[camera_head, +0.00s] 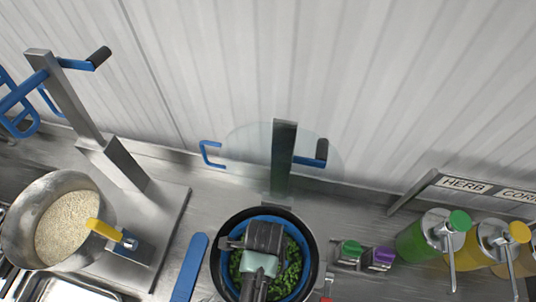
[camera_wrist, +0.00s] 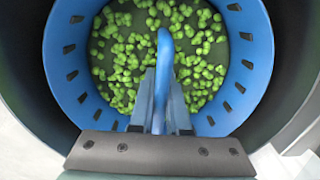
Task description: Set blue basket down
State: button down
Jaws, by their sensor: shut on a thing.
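The blue basket (camera_wrist: 258,62) is round with slotted walls and holds many green pieces, perhaps peas (camera_wrist: 115,60). In the head view the basket (camera_head: 235,226) sits inside a larger dark round pot (camera_head: 217,252) below the metal post. My gripper (camera_wrist: 160,105) is shut on the basket's blue handle, which stands up between the fingers. In the head view my gripper (camera_head: 258,262) is over the basket and hides part of it. Whether the basket rests on the pot's bottom cannot be told.
A metal post (camera_head: 283,160) with a black-ended blue lever stands behind the pot. A pan of grain (camera_head: 22,240) is at left. A blue strip (camera_head: 190,267) lies left of the pot. Spice containers (camera_head: 378,259) and green (camera_head: 412,243) and yellow pump bottles (camera_head: 480,243) stand at right.

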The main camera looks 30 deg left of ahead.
jog(key=shift+s+a, duration=0.2)
jog(key=shift+s, duration=0.05)
jog(key=c, duration=0.9)
grip_release()
jog(key=shift+w+d+f, duration=0.1)
jog(key=shift+d, duration=0.05)
notch_tip(320, 180, up, 12)
jog(key=shift+r+b, duration=0.2)
jog(key=shift+b, duration=0.3)
